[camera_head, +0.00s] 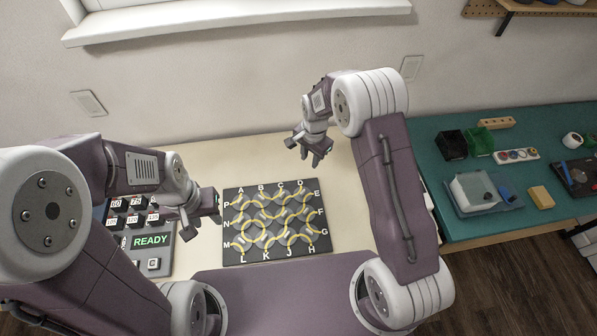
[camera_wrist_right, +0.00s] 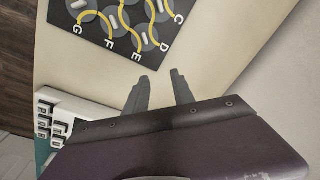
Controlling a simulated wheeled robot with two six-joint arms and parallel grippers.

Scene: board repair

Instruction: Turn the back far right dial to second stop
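A dark square board (camera_head: 230,258) with yellow curved tracks, grey round dials and white edge letters lies on the cream table. The back far right dial (camera_head: 301,197) is near letters D and E; in the right wrist view that corner dial (camera_wrist_right: 151,36) has a pale bar handle. My right gripper (camera_head: 312,158) is above the table behind the board's back right corner. In the right wrist view its two fingers (camera_wrist_right: 158,82) are apart with nothing between them. My left gripper (camera_head: 189,232) hangs over the table left of the board; its fingers are too unclear to judge.
A panel with a green READY display (camera_head: 151,240) and number keys stands left of the board. A teal bench (camera_head: 470,225) at right carries bins and small parts. A white slotted thing (camera_wrist_right: 52,118) shows in the wrist view. The cream table behind the board is clear.

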